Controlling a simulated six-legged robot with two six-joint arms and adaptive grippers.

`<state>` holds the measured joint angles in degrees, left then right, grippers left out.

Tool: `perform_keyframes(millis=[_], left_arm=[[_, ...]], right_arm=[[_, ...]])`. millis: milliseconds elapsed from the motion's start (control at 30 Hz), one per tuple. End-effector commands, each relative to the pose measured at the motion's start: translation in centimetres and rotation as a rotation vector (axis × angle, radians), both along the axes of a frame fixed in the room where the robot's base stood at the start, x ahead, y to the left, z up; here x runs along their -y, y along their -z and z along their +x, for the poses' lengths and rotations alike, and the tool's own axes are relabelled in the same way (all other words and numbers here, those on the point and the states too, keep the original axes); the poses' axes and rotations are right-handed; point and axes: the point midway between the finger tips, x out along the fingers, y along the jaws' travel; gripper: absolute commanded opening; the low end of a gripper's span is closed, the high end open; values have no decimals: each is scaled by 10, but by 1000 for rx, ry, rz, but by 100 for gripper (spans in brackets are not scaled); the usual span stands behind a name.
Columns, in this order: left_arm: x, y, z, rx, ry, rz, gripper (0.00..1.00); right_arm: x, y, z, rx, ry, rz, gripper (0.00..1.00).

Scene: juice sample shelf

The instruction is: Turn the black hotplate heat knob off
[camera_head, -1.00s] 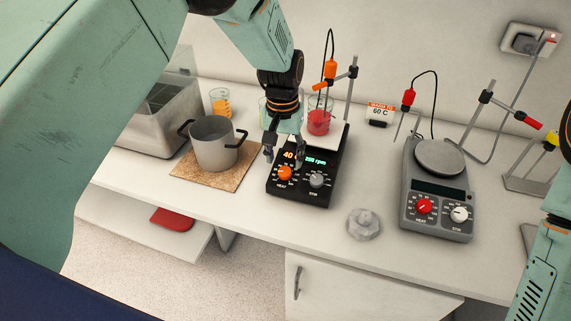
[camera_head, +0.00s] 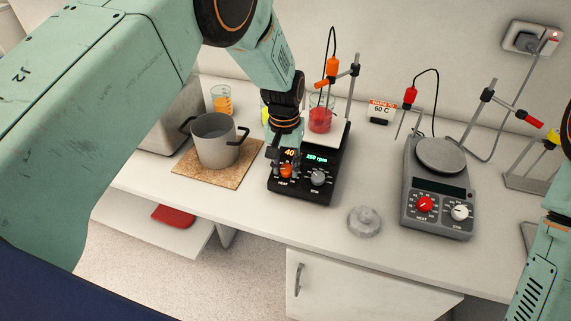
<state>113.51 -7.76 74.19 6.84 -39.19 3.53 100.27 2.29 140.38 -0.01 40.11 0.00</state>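The black hotplate (camera_head: 308,190) stands on the bench, with an orange heat knob (camera_head: 286,171) at its front left and a grey stir knob (camera_head: 318,178) to the right. Its display shows 40 in orange and 250 rpm in green. My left gripper (camera_head: 286,165) points down over the heat knob, its fingers apart, one on each side of it. The gripper looks open; whether a finger touches the knob is too small to tell. My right gripper is out of view.
A grey pot (camera_head: 215,142) stands on a cork mat (camera_head: 198,172) to the left. A grey hotplate (camera_head: 438,195) with a red knob stands to the right. A clear, faceted object (camera_head: 364,222) lies between the hotplates near the bench's front edge. A 60 C sign (camera_head: 382,110) stands behind.

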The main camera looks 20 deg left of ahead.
Motion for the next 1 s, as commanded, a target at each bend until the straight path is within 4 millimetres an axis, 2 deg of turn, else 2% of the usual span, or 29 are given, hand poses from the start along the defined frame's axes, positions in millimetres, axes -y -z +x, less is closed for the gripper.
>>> perform_keyframes(millis=[33, 300, 567, 1000], left_arm=[[-1, 0, 0, 1, 1, 1, 22], [0, 0, 0, 1, 1, 1, 0], [-1, 0, 0, 0, -35, -10, 0], [-2, 0, -1, -5, -303, -98, 0]], right_arm=[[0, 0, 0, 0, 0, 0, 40], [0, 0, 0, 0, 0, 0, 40], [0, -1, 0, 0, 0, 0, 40], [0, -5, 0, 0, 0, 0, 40]])
